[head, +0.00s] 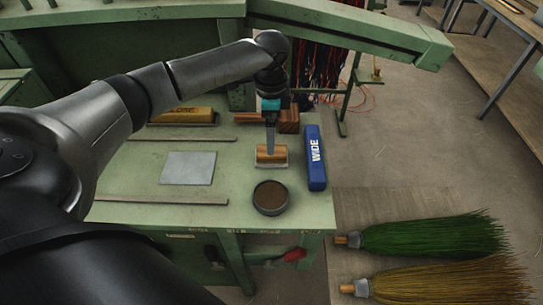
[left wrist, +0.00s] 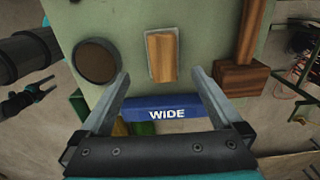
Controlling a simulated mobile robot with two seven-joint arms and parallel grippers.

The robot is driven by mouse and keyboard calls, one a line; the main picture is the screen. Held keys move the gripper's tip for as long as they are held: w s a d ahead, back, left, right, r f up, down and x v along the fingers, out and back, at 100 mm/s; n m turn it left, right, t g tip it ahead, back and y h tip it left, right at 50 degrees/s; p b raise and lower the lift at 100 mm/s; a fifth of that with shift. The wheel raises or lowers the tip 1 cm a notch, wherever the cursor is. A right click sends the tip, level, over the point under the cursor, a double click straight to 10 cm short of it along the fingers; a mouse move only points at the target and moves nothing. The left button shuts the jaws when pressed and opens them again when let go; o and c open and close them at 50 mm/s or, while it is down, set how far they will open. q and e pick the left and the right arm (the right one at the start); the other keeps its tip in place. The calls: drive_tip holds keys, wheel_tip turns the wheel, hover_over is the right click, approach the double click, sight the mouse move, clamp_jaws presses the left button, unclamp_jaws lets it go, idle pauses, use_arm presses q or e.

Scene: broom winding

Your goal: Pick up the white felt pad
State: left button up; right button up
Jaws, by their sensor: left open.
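A wooden block (head: 271,152) with a pale whitish edge, like a pad under it, lies on the green bench. The same wooden block (left wrist: 161,54) with its pale rim shows in the left wrist view, beyond and between the fingertips. A flat light grey square (head: 188,168) lies to its left on the bench. I cannot tell for sure which of these is the white felt pad. My left gripper (head: 270,146) points down over the wooden block. In the left wrist view the left gripper (left wrist: 158,74) is open and empty.
A round dark-filled tin (head: 270,198) stands in front of the block, and a blue WIDE box (head: 315,158) stands right of it. Thin strips (head: 160,199) and a yellow block (head: 183,116) lie left. Green (head: 435,237) and straw (head: 450,284) brooms lie at right.

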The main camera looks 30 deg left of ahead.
use_arm(q)
drive_tip(key=f, duration=0.3)
drive_tip(key=f+b, duration=0.1)
drive_tip(key=f, duration=0.4)
drive_tip(key=shift+w+a+f, duration=0.15)
drive_tip(key=shift+w+f, duration=0.1)
drive_tip(key=shift+f, duration=0.1)
drive_tip(key=shift+c, duration=0.2)
drive_tip(key=c, duration=1.3)
drive_tip(key=shift+r, duration=0.15)
wheel_tip(320, 180, up, 20)
drive_tip(key=p, duration=0.2)
drive_tip(key=shift+p, duration=0.3)
